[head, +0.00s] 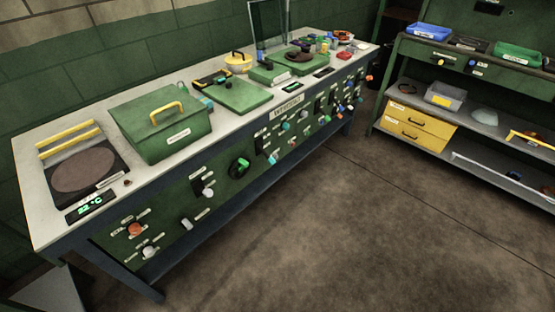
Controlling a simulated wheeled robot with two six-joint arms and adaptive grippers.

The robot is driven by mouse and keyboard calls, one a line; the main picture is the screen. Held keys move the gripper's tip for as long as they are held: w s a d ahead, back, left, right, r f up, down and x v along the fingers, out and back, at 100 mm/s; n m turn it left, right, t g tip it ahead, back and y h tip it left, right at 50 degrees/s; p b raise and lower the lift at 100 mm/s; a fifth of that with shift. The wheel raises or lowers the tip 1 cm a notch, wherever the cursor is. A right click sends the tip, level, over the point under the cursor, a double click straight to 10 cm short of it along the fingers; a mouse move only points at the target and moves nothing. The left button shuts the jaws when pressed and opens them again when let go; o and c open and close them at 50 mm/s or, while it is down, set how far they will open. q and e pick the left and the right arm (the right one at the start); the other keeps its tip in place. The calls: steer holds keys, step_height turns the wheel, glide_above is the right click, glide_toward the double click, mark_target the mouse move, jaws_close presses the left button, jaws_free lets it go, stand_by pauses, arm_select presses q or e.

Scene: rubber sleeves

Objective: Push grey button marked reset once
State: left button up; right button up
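A long workbench (290,160) runs from the front left to the back, with many small buttons and knobs on its green front panel. Near its left end are an orange-red knob or button (135,229), a pale grey one (148,251) below it and another grey one (187,224) to the right. A whitish knob (207,193) and a large green knob (240,167) sit farther right. The small labels are too blurred to read, so I cannot tell which control is marked reset. Neither of my grippers is in view.
On the bench stand a green lidded box (160,125) with a yellow handle, a round dark plate (84,170) and a green display (90,207). A shelf unit with yellow drawers (419,127) stands at the right. The brown floor (300,240) between them is clear.

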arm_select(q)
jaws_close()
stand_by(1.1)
